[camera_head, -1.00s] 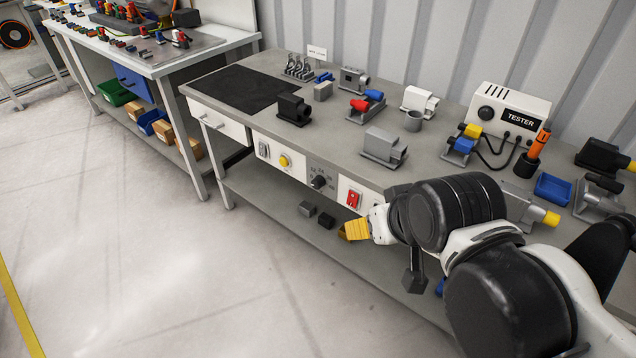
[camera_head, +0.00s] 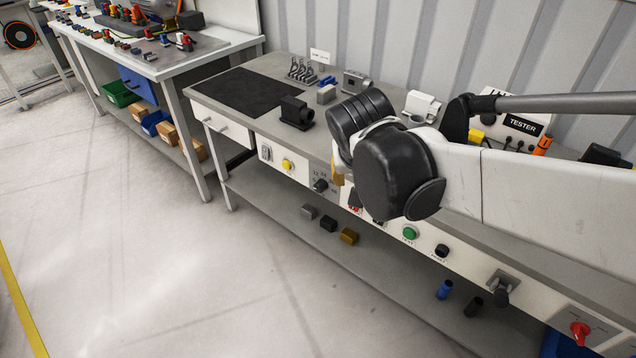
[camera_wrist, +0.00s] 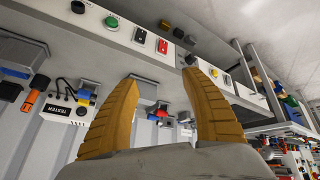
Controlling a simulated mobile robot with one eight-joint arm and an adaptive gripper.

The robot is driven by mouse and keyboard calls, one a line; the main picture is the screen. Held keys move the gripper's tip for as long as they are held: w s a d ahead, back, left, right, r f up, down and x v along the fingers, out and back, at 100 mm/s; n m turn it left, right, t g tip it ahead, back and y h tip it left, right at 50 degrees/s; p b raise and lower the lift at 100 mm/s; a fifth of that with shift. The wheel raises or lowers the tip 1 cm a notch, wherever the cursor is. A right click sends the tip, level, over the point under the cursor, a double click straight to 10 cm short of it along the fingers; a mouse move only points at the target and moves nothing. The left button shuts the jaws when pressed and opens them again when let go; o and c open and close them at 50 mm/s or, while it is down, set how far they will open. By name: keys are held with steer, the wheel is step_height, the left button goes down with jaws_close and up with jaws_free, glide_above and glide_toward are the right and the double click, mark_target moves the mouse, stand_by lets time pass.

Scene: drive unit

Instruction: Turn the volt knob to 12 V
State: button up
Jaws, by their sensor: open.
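The volt knob (camera_head: 320,185) is a dark knob on a grey scale plate in the bench's front panel, right of a yellow button. Its scale marks and pointer are too small to read. In the wrist view the knob (camera_wrist: 191,60) shows just beyond the tip of the right finger. My gripper (camera_wrist: 160,76) is open and empty, its two yellow fingers apart. In the head view only a yellow bit of my gripper (camera_head: 338,178) shows, just right of the knob; my arm hides the rest. Whether a finger touches the knob is not clear.
A red switch (camera_wrist: 163,46), a black switch (camera_wrist: 140,34) and a green button (camera_head: 410,233) share the panel. Small blocks lie on the lower shelf (camera_head: 270,200). A black fixture (camera_head: 297,112) stands on the bench top. The floor before the bench is clear.

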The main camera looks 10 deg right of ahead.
mark_target(317, 188)
steer(key=w+a+f+m+h+p, duration=0.15)
steer(key=w+f, duration=0.25)
steer(key=w, duration=0.4)
steer(key=w+a+f+m+h, duration=0.2)
steer(key=w+a+f, duration=0.1)
steer(key=w, duration=0.5)
steer(key=w+a+f+m+t+h, duration=0.1)
steer(key=w+a+f+m+h, duration=0.15)
steer(key=f, duration=0.55)
steer(key=w+a+f+m+t+h, duration=0.15)
steer(key=a+f, duration=0.25)
steer(key=f, duration=0.5)
steer(key=shift+g+h, duration=0.45)
steer(key=b+x, duration=0.2)
steer(key=x, duration=0.8)
steer(key=shift+w+r+b, duration=0.1)
steer(key=shift+w+b, duration=0.15)
steer(key=shift+b, duration=0.05)
steer(key=shift+w+d, duration=0.3)
steer(key=shift+d, duration=0.1)
